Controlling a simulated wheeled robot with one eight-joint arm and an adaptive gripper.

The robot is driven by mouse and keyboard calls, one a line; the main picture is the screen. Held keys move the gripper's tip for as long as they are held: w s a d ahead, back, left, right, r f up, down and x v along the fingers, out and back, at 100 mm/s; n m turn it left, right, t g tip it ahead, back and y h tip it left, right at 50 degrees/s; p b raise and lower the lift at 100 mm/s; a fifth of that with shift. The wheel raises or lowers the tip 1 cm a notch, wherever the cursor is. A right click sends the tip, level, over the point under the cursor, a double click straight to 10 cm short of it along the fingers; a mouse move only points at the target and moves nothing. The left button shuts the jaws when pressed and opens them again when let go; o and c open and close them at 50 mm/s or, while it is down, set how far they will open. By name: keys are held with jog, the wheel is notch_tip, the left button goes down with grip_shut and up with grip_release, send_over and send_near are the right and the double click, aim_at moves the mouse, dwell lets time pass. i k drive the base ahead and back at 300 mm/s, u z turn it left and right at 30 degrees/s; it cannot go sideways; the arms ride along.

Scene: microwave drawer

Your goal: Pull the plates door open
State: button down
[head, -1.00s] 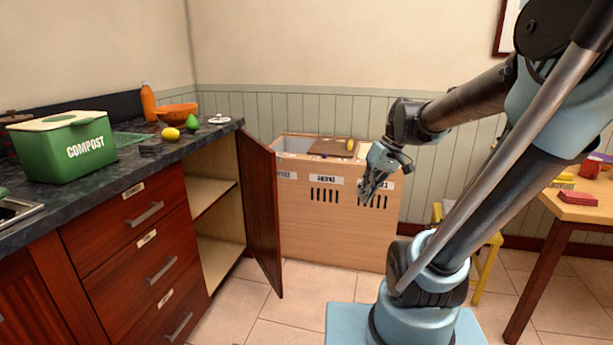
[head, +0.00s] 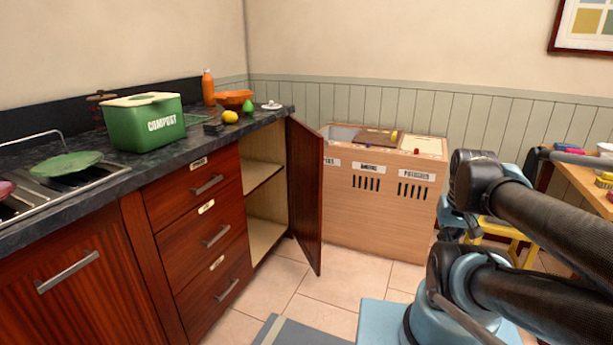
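A dark red cabinet door (head: 305,190) stands wide open at the end of the counter, baring an empty-looking shelf compartment (head: 264,180). Another red door (head: 75,290) with a slanted bar handle (head: 68,272) is shut at the lower left. I read no plates label on either door, so I cannot tell which is the plates door. My gripper (head: 452,216) is mostly hidden behind my folded wrist at the right, well apart from both doors. Its fingers cannot be made out.
Several labelled drawers (head: 207,186) are shut between the doors. The counter holds a green compost bin (head: 143,124), a sink (head: 92,180) and a bowl (head: 234,99). A wooden bin cabinet (head: 375,217) stands behind the open door.

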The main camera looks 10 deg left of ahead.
aim_at(305, 147)
jog(key=u, duration=0.05)
jog(key=k, duration=0.2)
jog(key=u, duration=0.85)
jog(key=i, duration=0.6)
